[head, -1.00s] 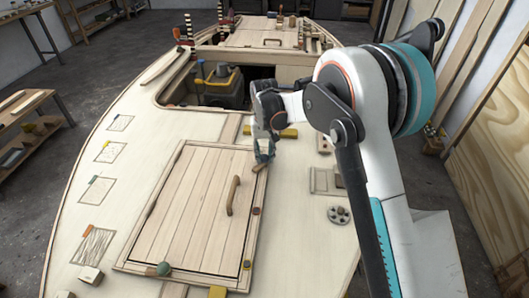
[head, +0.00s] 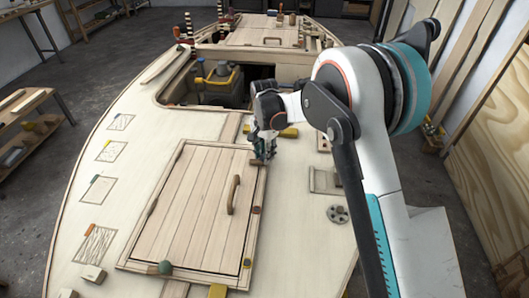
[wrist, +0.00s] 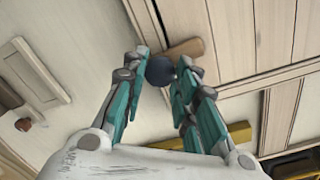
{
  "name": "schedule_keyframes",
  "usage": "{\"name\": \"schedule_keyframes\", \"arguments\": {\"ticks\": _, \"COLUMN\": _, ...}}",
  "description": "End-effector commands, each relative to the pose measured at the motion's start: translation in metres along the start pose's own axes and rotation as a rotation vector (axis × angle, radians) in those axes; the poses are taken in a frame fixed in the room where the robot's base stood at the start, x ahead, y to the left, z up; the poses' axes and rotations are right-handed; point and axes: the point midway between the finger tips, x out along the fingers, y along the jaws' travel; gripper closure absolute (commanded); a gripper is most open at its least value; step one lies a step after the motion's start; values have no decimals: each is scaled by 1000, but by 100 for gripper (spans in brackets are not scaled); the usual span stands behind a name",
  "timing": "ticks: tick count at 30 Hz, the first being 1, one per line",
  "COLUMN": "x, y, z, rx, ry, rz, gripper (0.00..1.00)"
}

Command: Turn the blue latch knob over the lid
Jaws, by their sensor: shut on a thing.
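The blue latch knob (wrist: 161,71) shows dark blue in the wrist view, between the fingertips of my gripper (wrist: 160,82). My gripper is shut on it. In the head view my gripper (head: 264,150) is at the far right corner of the plank lid (head: 185,215) and hides the knob. A wooden latch bar (wrist: 185,48) reaches from the knob over the lid's corner frame in the wrist view. Its end (head: 255,162) also shows in the head view, pointing left over the lid. The lid lies flat in its frame, with a wooden handle (head: 233,195) on its right side.
A green knob (head: 165,267) and a yellow knob (head: 247,263) are at the lid's near edge. A yellow bar (head: 289,132) lies beyond my gripper. An open hatch with a toolbox (head: 218,82) is further back. A round vent (head: 338,215) is to the right.

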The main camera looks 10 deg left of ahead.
Motion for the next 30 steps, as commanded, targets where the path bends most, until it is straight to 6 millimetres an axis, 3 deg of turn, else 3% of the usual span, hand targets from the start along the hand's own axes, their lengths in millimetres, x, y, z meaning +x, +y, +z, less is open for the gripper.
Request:
{"name": "schedule_keyframes", "arguments": {"ticks": 23, "x": 0, "y": 0, "z": 0, "rx": 106, "ry": 1, "rz": -1, "gripper": 97}}
{"name": "schedule_keyframes", "arguments": {"ticks": 24, "x": 0, "y": 0, "z": 0, "rx": 106, "ry": 1, "rz": -1, "gripper": 69}}
{"name": "schedule_keyframes", "arguments": {"ticks": 26, "x": 0, "y": 0, "z": 0, "rx": 106, "ry": 1, "rz": -1, "gripper": 55}}
{"name": "schedule_keyframes", "arguments": {"ticks": 30, "x": 0, "y": 0, "z": 0, "rx": 105, "ry": 0, "rz": -1, "gripper": 52}}
